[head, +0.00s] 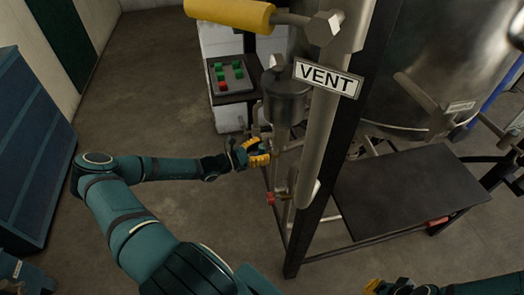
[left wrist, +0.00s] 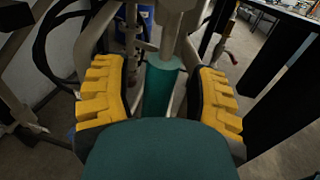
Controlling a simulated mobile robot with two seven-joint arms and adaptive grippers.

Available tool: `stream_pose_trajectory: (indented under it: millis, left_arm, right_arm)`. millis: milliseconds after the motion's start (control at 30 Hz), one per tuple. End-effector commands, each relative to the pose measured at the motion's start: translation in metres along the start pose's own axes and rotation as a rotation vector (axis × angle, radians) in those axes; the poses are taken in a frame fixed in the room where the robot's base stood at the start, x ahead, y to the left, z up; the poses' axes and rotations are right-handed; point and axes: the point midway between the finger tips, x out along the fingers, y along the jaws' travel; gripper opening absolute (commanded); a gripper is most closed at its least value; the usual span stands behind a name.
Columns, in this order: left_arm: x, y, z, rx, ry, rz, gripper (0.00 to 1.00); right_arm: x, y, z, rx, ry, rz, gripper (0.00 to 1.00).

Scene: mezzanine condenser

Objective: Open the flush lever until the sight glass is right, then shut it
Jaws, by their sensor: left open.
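My left gripper (head: 258,152) is open beside the upright pipework left of the VENT post in the head view. In the left wrist view its two yellow fingers stand apart, with a teal cylinder (left wrist: 163,82) between or beyond them; I cannot tell whether it is the sight glass, and no level can be read. A small red-handled valve (head: 271,198) is below the gripper. A yellow-gripped lever (head: 230,13) is at the top, near the VENT sign (head: 328,78). No label reading flush is legible. My right gripper (head: 376,287) is partly cut off at the bottom edge.
A panel with green and red buttons (head: 230,76) stands behind the pipework. A dark tabletop (head: 408,190) lies right of the sloping black post. A large steel vessel (head: 440,50) fills the upper right. A blue cabinet (head: 35,140) is at left; open floor lies between.

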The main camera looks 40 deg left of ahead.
Motion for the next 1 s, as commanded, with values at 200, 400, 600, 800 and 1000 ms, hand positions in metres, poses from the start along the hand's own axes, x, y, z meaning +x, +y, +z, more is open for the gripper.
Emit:
stream_pose_trajectory:
  millis: [200, 400, 600, 800, 1000]
  left_arm:
    - [0.000, 0.000, 0.000, 0.000, 0.000, 0.000, 0.58]
    - [0.000, 0.000, 0.000, 0.000, 0.000, 0.000, 0.00]
    - [0.000, -0.001, 0.001, -0.003, 0.000, -0.001, 0.00]
    - [0.000, -0.004, 0.003, -0.045, 0.009, -0.002, 0.00]
    - [-0.002, -0.011, 0.007, -0.158, 0.033, -0.003, 0.00]
  right_arm:
    - [0.000, 0.000, 0.000, 0.000, 0.000, 0.000, 0.00]
    - [0.000, 0.000, 0.000, 0.000, 0.000, 0.000, 0.00]
    - [-0.001, 0.000, 0.000, 0.000, 0.000, 0.000, 0.00]
    - [-0.012, -0.004, 0.001, 0.001, -0.004, 0.000, 0.00]
    - [-0.035, -0.013, -0.002, 0.004, -0.004, 0.000, 0.00]
